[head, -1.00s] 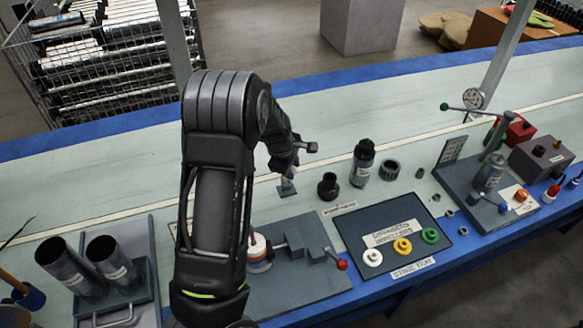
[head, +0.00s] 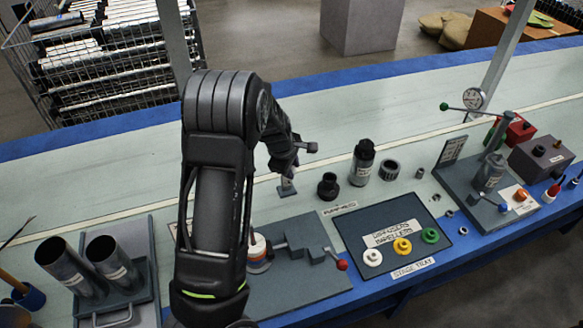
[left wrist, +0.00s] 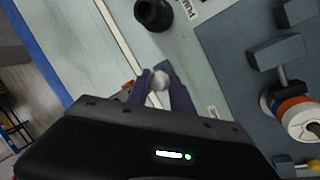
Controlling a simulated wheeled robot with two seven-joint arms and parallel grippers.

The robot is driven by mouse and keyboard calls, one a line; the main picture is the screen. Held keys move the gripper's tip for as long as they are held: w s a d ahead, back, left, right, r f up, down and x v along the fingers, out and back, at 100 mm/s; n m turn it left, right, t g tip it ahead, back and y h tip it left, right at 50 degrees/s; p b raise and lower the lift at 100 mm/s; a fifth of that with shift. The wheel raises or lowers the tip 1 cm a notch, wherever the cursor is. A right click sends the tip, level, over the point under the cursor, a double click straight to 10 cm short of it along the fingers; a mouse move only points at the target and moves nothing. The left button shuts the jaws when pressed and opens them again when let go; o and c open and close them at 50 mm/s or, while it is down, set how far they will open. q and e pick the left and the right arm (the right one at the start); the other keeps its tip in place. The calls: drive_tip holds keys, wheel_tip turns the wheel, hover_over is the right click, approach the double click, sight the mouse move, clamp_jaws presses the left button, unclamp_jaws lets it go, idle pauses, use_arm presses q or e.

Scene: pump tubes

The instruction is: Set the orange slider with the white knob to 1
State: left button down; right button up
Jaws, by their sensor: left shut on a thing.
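The white knob (left wrist: 160,81) sits between the two dark purple fingers of my left gripper (left wrist: 158,76) in the left wrist view. The gripper is shut on it. A small bit of orange (left wrist: 128,85) shows beside the left finger; the rest of the slider and its scale marks are hidden by the gripper, so I cannot read its setting. In the head view my left gripper (head: 287,172) points down over a small grey stand (head: 287,188) on the pale bench. My right gripper is not in view.
A black round fitting (head: 328,187) stands just right of the gripper. A grey fixture with blocks (head: 300,285) and a dark tray with white, yellow and green rings (head: 375,225) lie nearer. Two tubes in a rack (head: 110,290) stand at left.

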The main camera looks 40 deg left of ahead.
use_arm(q)
drive_tip(key=shift+s+f, duration=0.1)
drive_tip(key=shift+f, duration=0.05)
wheel_tip(320, 180, down, 12)
drive_tip(key=b, duration=0.9)
drive_tip(key=shift+f, duration=0.2)
drive_tip(key=shift+s+r, duration=0.1)
drive_tip(key=c, duration=1.2)
unclamp_jaws()
drive_tip(key=shift+a, duration=0.1)
drive_tip(key=shift+o, duration=0.3)
drive_tip(key=shift+r, duration=0.1)
